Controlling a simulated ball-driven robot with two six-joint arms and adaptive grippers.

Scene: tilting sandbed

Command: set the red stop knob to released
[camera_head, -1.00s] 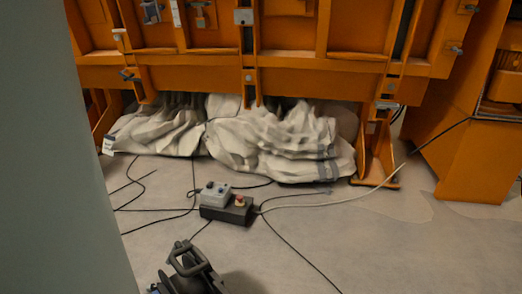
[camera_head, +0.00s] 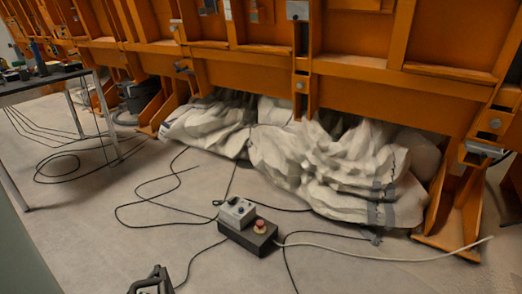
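The red stop knob (camera_head: 260,226) sits on top of a small black box (camera_head: 243,238) on the floor, near the middle of the head view. A grey box with dark knobs (camera_head: 237,212) is against its far left side. The knob is too small to tell whether it is pressed or released. A dark gripper, apparently my left one (camera_head: 151,282), shows at the bottom edge, left of and nearer than the box. It is apart from the box and mostly cut off, so its opening cannot be told. My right gripper is not in view.
Cables (camera_head: 345,251) run over the floor around the box. White sacks (camera_head: 325,170) lie beneath the large orange steel frame (camera_head: 390,95) behind it. A table (camera_head: 40,84) with items stands at the left. The floor to the front right is mostly clear.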

